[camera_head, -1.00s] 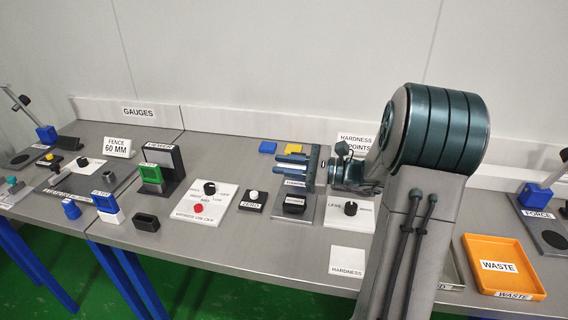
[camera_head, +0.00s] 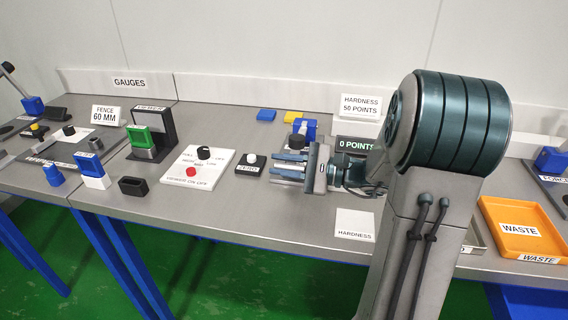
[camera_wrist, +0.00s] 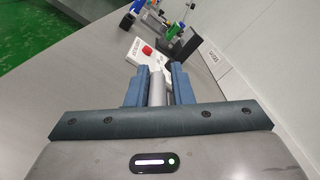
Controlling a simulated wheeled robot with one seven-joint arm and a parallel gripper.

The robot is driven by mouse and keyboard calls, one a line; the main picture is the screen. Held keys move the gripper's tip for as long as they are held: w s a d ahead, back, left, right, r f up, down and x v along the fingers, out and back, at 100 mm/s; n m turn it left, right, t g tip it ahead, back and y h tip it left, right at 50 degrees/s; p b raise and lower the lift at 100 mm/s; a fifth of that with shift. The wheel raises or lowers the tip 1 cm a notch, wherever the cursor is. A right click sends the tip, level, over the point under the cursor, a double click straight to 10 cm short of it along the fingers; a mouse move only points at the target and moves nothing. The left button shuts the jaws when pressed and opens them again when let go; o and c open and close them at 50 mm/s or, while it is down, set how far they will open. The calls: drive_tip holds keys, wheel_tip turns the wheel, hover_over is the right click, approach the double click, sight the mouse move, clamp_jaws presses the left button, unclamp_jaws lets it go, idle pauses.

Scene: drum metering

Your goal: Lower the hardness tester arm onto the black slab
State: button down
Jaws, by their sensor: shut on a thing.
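My gripper (camera_head: 287,167) is low over the hardness station, its fingers pointing left. In the wrist view, a pale grey round bar, the tester arm (camera_wrist: 157,90), lies between the two blue fingers, and my gripper (camera_wrist: 158,88) is shut on it. The tester's blue block (camera_head: 310,127) and a dark knob (camera_head: 298,142) show just behind the fingers. The display (camera_head: 356,144) reads 0 POINTS. The black slab is hidden behind my gripper in the head view, so I cannot tell whether the arm touches it.
The ZERO button (camera_head: 251,163) is just left of my fingertips. The viewer on-off panel (camera_head: 200,168) lies further left. A white HARDNESS card (camera_head: 355,224) lies in front, and an orange WASTE tray (camera_head: 513,229) is at right. The bench front between card and panel is clear.

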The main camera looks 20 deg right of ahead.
idle(0.3)
drive_tip(key=c, duration=1.4)
unclamp_jaws()
drive_tip(key=shift+w+d+f, duration=0.1)
drive_tip(key=shift+d, duration=0.1)
drive_tip(key=v, duration=1.3)
drive_tip(key=shift+s+d, duration=0.25)
drive_tip(key=shift+a, duration=0.1)
